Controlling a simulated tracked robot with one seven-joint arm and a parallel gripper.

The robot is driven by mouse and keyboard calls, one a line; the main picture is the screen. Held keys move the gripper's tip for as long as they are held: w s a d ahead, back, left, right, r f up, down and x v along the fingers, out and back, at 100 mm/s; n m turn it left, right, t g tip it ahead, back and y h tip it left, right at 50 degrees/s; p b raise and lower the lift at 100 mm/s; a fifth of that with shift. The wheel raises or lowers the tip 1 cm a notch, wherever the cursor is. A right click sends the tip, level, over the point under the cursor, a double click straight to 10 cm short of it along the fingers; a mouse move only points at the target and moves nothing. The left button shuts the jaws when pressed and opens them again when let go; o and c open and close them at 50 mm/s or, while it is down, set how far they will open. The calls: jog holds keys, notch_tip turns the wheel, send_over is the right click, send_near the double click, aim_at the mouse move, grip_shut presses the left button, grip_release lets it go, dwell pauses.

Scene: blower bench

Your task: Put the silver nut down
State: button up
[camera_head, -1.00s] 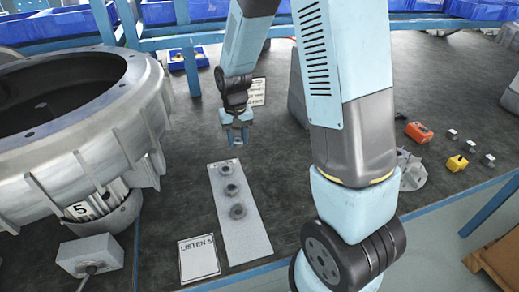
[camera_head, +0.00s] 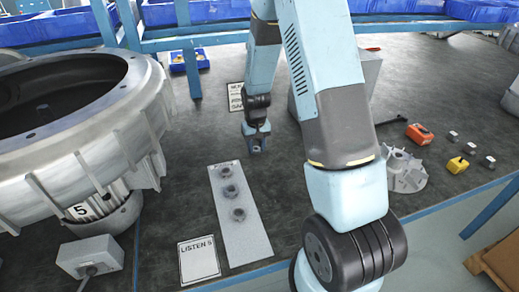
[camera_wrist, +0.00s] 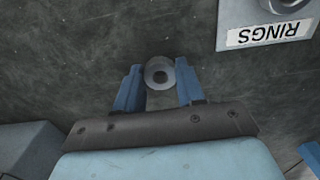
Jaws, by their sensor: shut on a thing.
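The silver nut (camera_wrist: 159,74) shows in the wrist view as a round grey piece with a dark hole, between the blue fingertips of my gripper (camera_wrist: 159,84). My gripper is shut on it. In the head view my gripper (camera_head: 257,141) points down over the dark bench top (camera_head: 310,210), right of the far end of the pale strip. The nut is small there, at the fingertips. I cannot tell whether it touches the bench.
The pale strip (camera_head: 249,240), labelled RINGS in the wrist view (camera_wrist: 266,36), holds several ring-shaped pieces. A LISTEN 5 card (camera_head: 199,260) lies beside it. A big grey housing (camera_head: 130,135) stands left. A finned grey part (camera_head: 404,174) lies right. Bench around my gripper is clear.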

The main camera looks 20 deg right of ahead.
jog(key=shift+f, duration=0.75)
jog(key=shift+f, duration=0.25)
jog(key=shift+s+f, duration=0.2)
jog(key=shift+f, duration=0.1)
jog(key=o, duration=1.1)
jog(key=shift+s, duration=0.1)
jog(key=r, duration=1.3)
jog(key=shift+w+r, duration=0.2)
jog(key=shift+w, duration=0.05)
jog(key=s+r+t, duration=0.1)
jog(key=s+r, duration=0.5)
jog(key=r, duration=0.3)
jog(key=s+r+t, duration=0.2)
jog(key=s+r, duration=0.3)
jog(key=r, duration=0.4)
jog(key=s+r+t, duration=0.1)
jog(key=s+r, duration=0.1)
jog(key=s, duration=0.3)
jog(key=s+d+r, duration=0.1)
jog(key=s+r, duration=0.2)
jog(key=s, duration=0.3)
jog(key=s+r+t, duration=0.1)
jog(key=s+r, duration=0.1)
jog(key=s, duration=0.4)
jog(key=shift+s+d+r+t, duration=0.1)
jog(key=shift+d+r+t, duration=0.1)
jog(key=shift+r+t, duration=0.15)
